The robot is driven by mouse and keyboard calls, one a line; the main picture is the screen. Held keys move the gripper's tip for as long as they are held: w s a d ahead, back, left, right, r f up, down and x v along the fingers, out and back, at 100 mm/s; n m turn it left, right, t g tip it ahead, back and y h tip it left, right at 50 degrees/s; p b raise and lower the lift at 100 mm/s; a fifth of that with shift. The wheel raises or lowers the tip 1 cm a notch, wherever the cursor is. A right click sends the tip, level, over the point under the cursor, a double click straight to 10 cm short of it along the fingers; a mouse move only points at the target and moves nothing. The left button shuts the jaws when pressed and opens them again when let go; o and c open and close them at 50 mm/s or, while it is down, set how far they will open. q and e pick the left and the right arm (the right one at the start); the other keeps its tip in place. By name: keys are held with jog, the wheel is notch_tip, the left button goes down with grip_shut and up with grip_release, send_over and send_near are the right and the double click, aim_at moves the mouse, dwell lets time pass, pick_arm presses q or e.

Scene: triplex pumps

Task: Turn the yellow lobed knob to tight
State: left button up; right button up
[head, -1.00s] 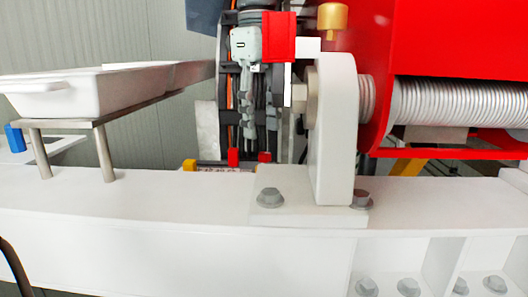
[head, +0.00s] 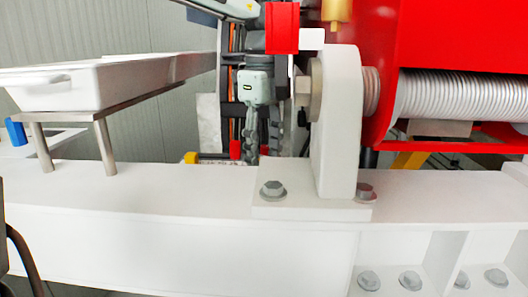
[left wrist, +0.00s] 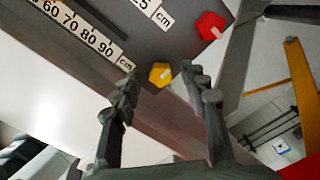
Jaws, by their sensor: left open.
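The yellow lobed knob (left wrist: 160,74) shows in the left wrist view, between and a little beyond my left gripper's (left wrist: 160,82) two spread fingertips. It has a pale pointer mark and sits beside the dark panel's edge. The fingers do not visibly touch it, and the gap in depth is unclear. In the head view my left gripper (head: 251,143) hangs fingers down behind the white beam. A small yellow piece (head: 191,157) left of it may be the knob, partly hidden by the beam. My right gripper is in neither view.
A red knob (left wrist: 211,26) and a numbered cm scale (left wrist: 85,35) lie near the yellow knob. In the head view a white beam (head: 150,195) crosses in front. A white upright bracket (head: 338,120) and a red housing (head: 450,35) stand to the right, a white tray (head: 110,82) left.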

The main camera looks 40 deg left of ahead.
pick_arm(q)
grip_shut()
